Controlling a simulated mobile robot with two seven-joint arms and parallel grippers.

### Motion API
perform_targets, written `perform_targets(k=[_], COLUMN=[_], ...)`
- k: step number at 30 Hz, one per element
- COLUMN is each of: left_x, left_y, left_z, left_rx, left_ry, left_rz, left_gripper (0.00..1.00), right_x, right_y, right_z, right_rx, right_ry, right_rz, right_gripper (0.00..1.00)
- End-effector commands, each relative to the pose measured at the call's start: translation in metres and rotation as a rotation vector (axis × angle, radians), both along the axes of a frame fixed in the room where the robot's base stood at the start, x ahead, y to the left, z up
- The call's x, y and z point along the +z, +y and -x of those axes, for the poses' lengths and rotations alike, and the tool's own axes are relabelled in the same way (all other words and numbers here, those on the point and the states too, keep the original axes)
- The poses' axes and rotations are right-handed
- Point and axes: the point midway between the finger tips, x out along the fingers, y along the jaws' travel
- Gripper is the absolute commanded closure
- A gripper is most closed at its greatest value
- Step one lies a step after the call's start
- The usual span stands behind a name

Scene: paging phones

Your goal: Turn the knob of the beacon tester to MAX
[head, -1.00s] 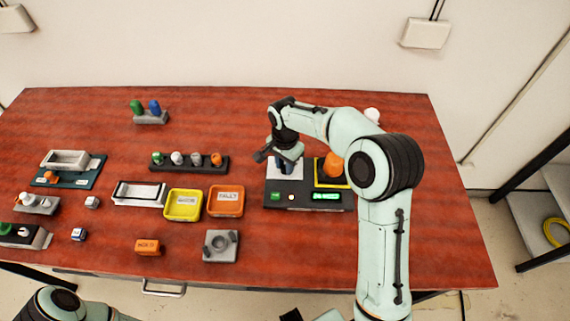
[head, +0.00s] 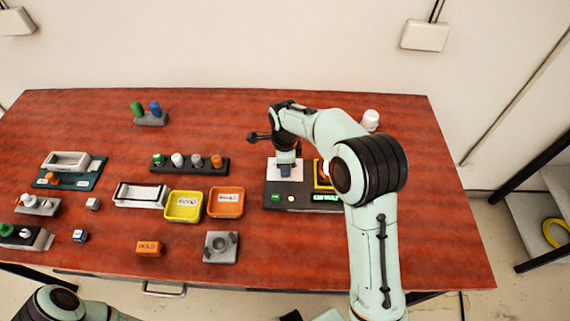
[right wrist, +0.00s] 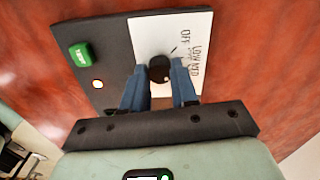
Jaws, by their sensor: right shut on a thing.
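The beacon tester (head: 305,182) is a dark box at the right of the table, with a white dial plate (right wrist: 150,35) marked OFF, LOW and MED. The rest of the dial lettering is hidden or out of view. My right gripper (head: 286,172) points down over this plate. In the right wrist view its two blue-grey fingers (right wrist: 160,78) are shut on the round black knob (right wrist: 159,68), one on each side. I cannot tell clearly which mark the knob points to. My left gripper is out of view; only part of that arm shows at lower left.
The tester also has a green block (right wrist: 80,55), a small lit button (right wrist: 98,84) and a green display (head: 326,197). My right arm covers its right side. A yellow tray (head: 184,219) and an orange tray (head: 242,204) stand to its left.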

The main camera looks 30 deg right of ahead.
Motion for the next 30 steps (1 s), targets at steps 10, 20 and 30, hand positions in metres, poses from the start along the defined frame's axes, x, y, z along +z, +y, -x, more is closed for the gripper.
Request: perform_targets(k=[10, 20, 30], left_x=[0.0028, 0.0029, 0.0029], left_y=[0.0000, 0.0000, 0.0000], left_z=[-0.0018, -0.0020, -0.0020], left_rx=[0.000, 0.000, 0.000], left_ry=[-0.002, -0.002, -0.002], left_rz=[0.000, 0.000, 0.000], left_gripper=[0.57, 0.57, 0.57], right_x=[-0.0009, -0.0013, -0.0009], right_y=[0.0009, 0.0007, 0.0004], right_z=[0.0005, 0.0005, 0.0005], right_rx=[-0.107, -0.121, -0.120], right_ry=[0.002, 0.003, 0.002], right_rz=[-0.001, -0.001, -0.001], right_gripper=[1.00, 1.00, 0.46])
